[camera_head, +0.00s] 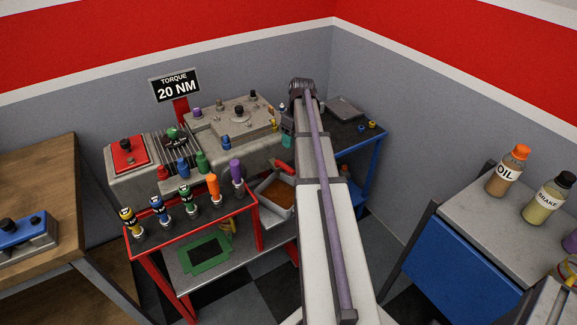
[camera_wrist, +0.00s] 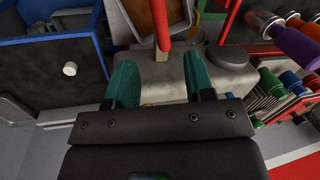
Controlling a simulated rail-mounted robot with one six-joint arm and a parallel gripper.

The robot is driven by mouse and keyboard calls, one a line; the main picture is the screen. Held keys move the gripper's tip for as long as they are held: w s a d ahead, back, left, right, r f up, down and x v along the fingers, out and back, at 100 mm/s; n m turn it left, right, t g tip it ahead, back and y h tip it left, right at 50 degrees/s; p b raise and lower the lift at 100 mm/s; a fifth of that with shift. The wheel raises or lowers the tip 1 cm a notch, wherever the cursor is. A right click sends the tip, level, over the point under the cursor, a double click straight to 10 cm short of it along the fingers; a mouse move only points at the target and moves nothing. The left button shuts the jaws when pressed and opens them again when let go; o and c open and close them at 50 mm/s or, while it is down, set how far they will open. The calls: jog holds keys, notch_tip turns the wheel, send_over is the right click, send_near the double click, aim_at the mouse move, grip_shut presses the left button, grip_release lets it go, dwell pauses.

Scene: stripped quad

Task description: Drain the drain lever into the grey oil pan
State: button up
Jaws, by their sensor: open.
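The red drain lever (camera_head: 284,167) sticks out low on the grey engine block (camera_head: 235,125), partly beside my arm. In the wrist view the red lever (camera_wrist: 160,22) points up the picture, with a pale stem at its lower end. The grey oil pan (camera_head: 267,206) sits below the lever and has a brown surface inside. Part of the grey oil pan's rim (camera_wrist: 126,18) shows behind the lever in the wrist view. My gripper (camera_wrist: 159,65) has teal fingers and is open and empty. The lever's stem lies in line with the gap between them, and the lever itself is beyond the fingertips.
A green gasket frame (camera_head: 203,257) lies on a lower shelf. A blue bench (camera_head: 374,153) stands right of the block. A cabinet (camera_head: 450,260) with bottles stands further right.

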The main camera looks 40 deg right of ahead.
aim_at(286, 167)
jog(key=f+b, duration=0.3)
jog(key=a+f+b, duration=0.1)
jog(key=f+b, duration=0.3)
jog(key=a+f+b, duration=0.1)
jog(key=f+b, duration=0.2)
jog(key=f, duration=0.1)
jog(key=shift+b, duration=0.3)
jog(key=shift+r, duration=0.1)
jog(key=shift+r, duration=0.1)
jog(key=shift+c, duration=0.4)
grip_shut()
